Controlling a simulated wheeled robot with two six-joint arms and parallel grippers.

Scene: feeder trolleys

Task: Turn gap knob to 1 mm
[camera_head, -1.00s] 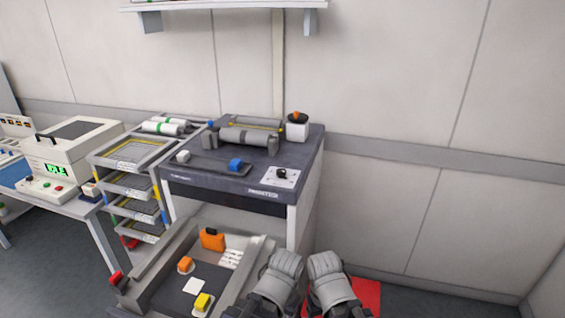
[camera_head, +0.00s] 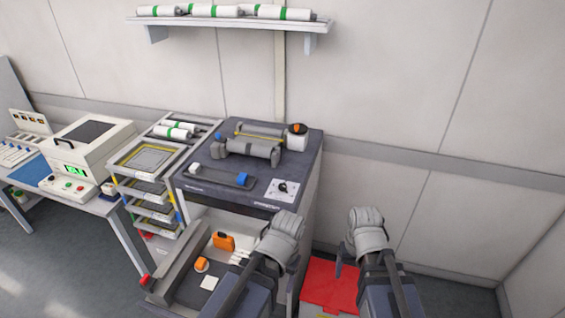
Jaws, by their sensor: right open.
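A small black knob (camera_head: 283,187) sits on a white marked dial plate (camera_head: 292,193) at the front right corner of the dark-topped bench machine (camera_head: 222,200). The marks on the plate are too small to read. My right gripper (camera_head: 344,272) is open and empty, low and to the right of the machine, apart from the knob. My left gripper (camera_head: 293,266) is in front of the machine, below the knob, mostly hidden by its own wrist; I cannot tell its jaw state.
The machine top carries a grey roller (camera_head: 248,150), a blue-ended bar (camera_head: 222,177) and a white block with an orange-topped knob (camera_head: 298,137). A tray rack (camera_head: 145,160) stands left. A red mat (camera_head: 328,288) lies on the floor. A shelf (camera_head: 230,22) hangs above.

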